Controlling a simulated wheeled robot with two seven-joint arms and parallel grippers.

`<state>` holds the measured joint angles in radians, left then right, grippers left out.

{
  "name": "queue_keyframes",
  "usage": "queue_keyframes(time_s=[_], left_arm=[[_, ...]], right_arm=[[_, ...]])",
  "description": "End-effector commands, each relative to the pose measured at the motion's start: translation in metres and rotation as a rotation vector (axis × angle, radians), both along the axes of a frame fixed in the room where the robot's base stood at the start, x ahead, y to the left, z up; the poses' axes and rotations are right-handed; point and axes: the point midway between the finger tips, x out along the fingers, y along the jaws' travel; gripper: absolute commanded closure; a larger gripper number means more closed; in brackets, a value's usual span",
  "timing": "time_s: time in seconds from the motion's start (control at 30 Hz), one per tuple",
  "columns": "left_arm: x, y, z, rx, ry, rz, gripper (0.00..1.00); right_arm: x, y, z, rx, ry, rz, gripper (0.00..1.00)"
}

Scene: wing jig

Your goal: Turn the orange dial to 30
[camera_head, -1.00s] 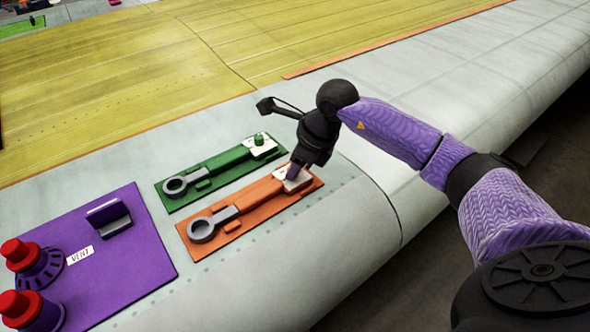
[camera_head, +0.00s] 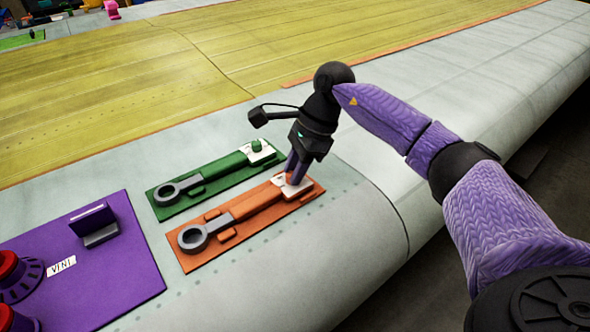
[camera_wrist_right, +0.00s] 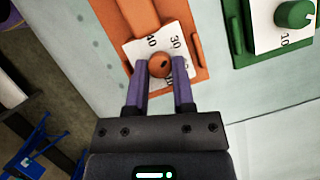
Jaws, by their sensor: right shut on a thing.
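The orange dial (camera_wrist_right: 160,65) is a small round knob with a dark mark on its face, on a white number card (camera_wrist_right: 133,50) fixed to an orange plate (camera_head: 199,261). In the right wrist view the numbers 40 and 30 show on the card; others are hidden. My right gripper (camera_wrist_right: 160,70) is shut on the orange dial, one purple finger on each side of it. In the head view my right gripper (camera_head: 293,178) stands over the right end of the orange plate and hides the dial. My left gripper is not in view.
A green plate (camera_head: 165,212) with a similar green knob (camera_head: 256,146) lies just behind the orange one. A purple panel (camera_head: 120,270) with red knobs is at the left. The grey wing surface around the plates is clear.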

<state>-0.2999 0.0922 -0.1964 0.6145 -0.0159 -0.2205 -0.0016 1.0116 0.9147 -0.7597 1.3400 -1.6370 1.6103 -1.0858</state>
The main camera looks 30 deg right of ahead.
Motion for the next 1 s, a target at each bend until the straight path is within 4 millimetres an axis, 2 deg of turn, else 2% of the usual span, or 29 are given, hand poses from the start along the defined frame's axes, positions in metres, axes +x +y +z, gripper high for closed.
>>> queue_keyframes(time_s=[0.53,0.57,0.6,0.63,0.87,1.0], left_arm=[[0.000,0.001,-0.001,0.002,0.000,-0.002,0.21],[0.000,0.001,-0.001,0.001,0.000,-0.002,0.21],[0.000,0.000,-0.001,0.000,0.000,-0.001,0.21],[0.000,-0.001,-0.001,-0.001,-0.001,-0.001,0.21],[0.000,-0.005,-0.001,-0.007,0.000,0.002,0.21],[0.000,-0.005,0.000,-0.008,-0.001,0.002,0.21]], right_arm=[[0.000,0.000,0.000,0.000,0.000,0.021,1.00],[0.000,0.000,0.000,0.000,0.000,0.021,0.65],[0.000,0.000,0.000,0.000,0.000,0.021,0.57],[0.000,0.000,0.000,0.000,0.000,0.021,0.54],[0.000,0.000,0.000,0.000,0.000,0.021,0.54],[0.000,-0.006,0.015,0.000,-0.003,0.019,0.54]])
